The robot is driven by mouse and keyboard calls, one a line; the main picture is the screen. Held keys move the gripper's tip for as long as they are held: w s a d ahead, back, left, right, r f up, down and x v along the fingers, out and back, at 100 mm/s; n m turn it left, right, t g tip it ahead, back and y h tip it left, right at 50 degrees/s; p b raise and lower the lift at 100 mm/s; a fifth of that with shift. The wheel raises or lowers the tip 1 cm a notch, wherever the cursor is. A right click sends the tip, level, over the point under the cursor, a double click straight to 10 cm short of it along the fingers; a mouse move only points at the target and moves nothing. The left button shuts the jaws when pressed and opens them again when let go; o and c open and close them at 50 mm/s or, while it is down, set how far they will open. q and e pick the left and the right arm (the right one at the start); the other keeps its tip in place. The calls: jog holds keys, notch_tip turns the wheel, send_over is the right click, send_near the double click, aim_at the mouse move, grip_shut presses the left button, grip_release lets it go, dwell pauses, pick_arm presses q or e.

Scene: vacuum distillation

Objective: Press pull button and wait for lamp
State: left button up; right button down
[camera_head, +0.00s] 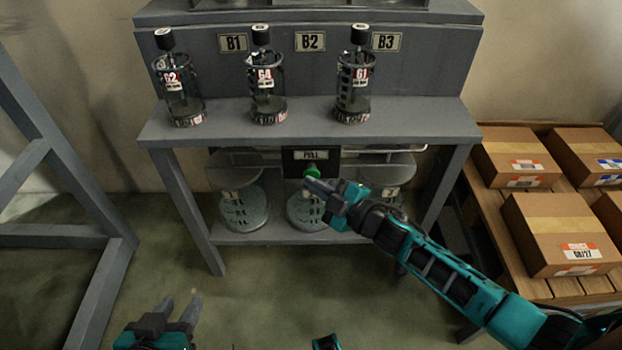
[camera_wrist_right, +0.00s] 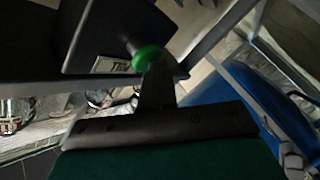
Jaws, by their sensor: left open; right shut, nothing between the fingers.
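The green pull button (camera_head: 311,171) sits on a dark box below the shelf edge, under a PULL label (camera_head: 311,155). My right gripper (camera_head: 308,183) is shut and empty, with its fingertips at the button in the head view. In the right wrist view the green button (camera_wrist_right: 147,57) is right at the tip of the shut fingers (camera_wrist_right: 155,82); whether they touch it I cannot tell. My left gripper (camera_head: 181,308) is open and empty, low over the floor at the lower left. I cannot make out a lit lamp.
Three vessels labelled G2 (camera_head: 180,90), G4 (camera_head: 266,88) and G1 (camera_head: 354,87) stand on the grey shelf (camera_head: 220,125) below signs B1, B2 and B3. Round glass flasks (camera_head: 240,208) stand on the lower shelf. Cardboard boxes (camera_head: 550,230) lie on a pallet at the right.

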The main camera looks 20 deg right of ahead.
jog(key=shift+w+d+r, duration=0.1)
jog(key=shift+d+r, duration=0.05)
jog(key=shift+s, duration=0.2)
jog(key=shift+s+p, duration=0.1)
jog(key=shift+p, duration=0.2)
jog(key=s+a+p, duration=0.1)
jog(key=s+a, duration=0.1)
jog(key=s, duration=0.4)
jog(key=shift+p, duration=0.35)
dwell(0.5)
